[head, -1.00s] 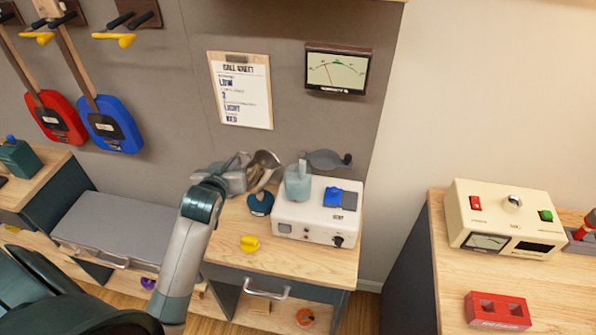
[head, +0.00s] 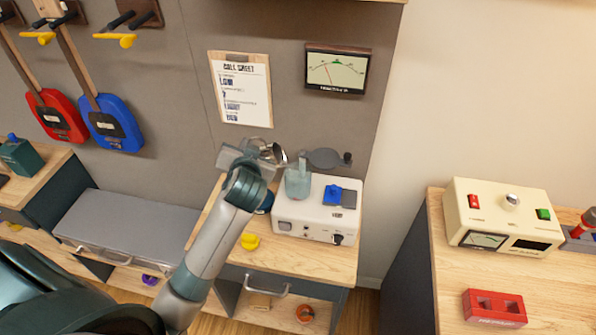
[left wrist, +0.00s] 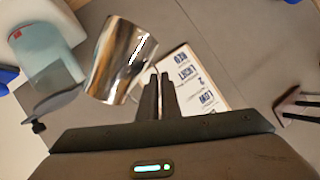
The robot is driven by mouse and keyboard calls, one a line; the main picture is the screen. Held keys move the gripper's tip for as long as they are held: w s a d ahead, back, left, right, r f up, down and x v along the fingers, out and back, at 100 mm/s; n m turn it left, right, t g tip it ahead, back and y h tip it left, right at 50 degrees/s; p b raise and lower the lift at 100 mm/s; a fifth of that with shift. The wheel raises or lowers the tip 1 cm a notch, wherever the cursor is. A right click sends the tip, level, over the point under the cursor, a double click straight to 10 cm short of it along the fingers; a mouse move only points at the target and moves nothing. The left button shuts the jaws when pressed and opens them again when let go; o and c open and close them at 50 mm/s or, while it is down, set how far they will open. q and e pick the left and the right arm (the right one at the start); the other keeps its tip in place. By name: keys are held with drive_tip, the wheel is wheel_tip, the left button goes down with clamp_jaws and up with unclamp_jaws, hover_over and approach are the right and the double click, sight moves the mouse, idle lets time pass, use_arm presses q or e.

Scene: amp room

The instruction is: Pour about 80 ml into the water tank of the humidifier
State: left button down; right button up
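The humidifier is a white box (head: 311,222) on the small wooden bench, with a translucent teal water tank (head: 298,184) on its top left. The tank also shows at the upper left of the left wrist view (left wrist: 52,62). My left gripper (left wrist: 160,82) has its two fingers close together at the side of a shiny metal jug (left wrist: 122,62), apparently on its handle. The handle itself is mostly hidden. In the head view the jug (head: 278,153) is raised behind and left of the tank, partly hidden by my wrist. My right gripper is not in view.
A grey flat piece with a knob (head: 325,158) is behind the humidifier. A yellow object (head: 250,241) lies at the bench front. A clipboard (head: 241,90) and meter (head: 336,70) hang on the wall.

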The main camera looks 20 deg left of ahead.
sight(264, 153)
use_arm(q)
drive_tip(key=shift+w+d+r+m, duration=0.25)
drive_tip(key=shift+d+r+m, duration=0.25)
drive_tip(key=shift+r, duration=0.15)
drive_tip(key=shift+d+r+y, duration=0.15)
drive_tip(key=shift+r+y, duration=0.05)
drive_tip(key=shift+y, duration=0.2)
drive_tip(key=shift+w+d+r, duration=0.1)
drive_tip(key=shift+w+d, duration=0.05)
drive_tip(key=shift+d, duration=0.15)
drive_tip(key=shift+w+d+r+m+y, duration=0.15)
drive_tip(key=shift+d+m, duration=0.15)
drive_tip(key=shift+d, duration=0.1)
drive_tip(key=shift+w+d+r+m+y, duration=0.15)
drive_tip(key=shift+d+m, duration=0.15)
drive_tip(key=shift+d, duration=0.05)
idle(0.6)
drive_tip(key=shift+w+d+r, duration=0.1)
drive_tip(key=shift+d+r, duration=0.05)
drive_tip(key=shift+d, duration=0.05)
drive_tip(key=shift+w+d+r+m+y, duration=0.1)
drive_tip(key=shift+d+r+m+y, duration=0.1)
drive_tip(key=shift+m+y, duration=0.15)
idle(0.8)
